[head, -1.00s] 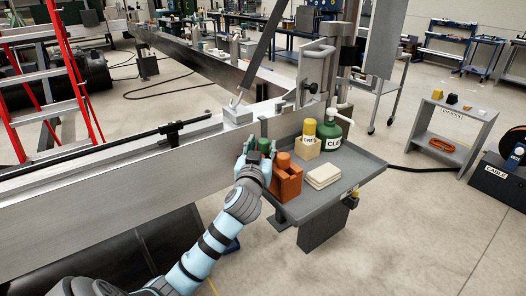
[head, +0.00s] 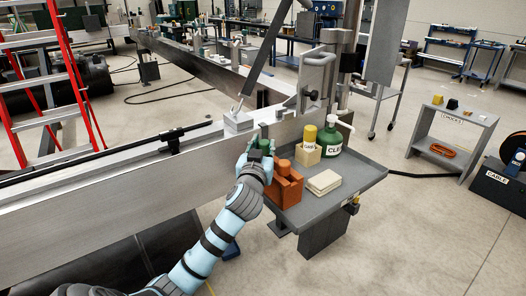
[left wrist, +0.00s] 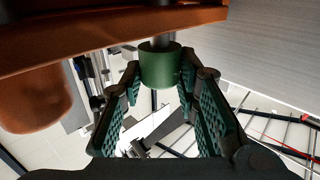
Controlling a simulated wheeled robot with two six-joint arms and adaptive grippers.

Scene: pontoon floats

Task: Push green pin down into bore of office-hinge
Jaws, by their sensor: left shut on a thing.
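The green pin (left wrist: 160,66) shows in the left wrist view with a wide green head between my left gripper's fingers (left wrist: 160,78). A dark shank runs from the head towards an orange-brown block (left wrist: 90,40); whether it sits in the block is unclear. In the head view my left gripper (head: 259,147) is at the back left of that block (head: 284,192), shut on the green pin (head: 264,142). A brown-orange pin (head: 284,166) stands in the block. I cannot tell which part is the office-hinge, and no bore shows. My right gripper is out of view.
The grey tray (head: 355,176) also holds a yellow-capped bottle in a small box (head: 308,152), a green bottle (head: 331,140) and pale pads (head: 323,182). A long metal beam (head: 120,185) runs behind, carrying a grey block (head: 238,122) and a handled bracket (head: 318,80).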

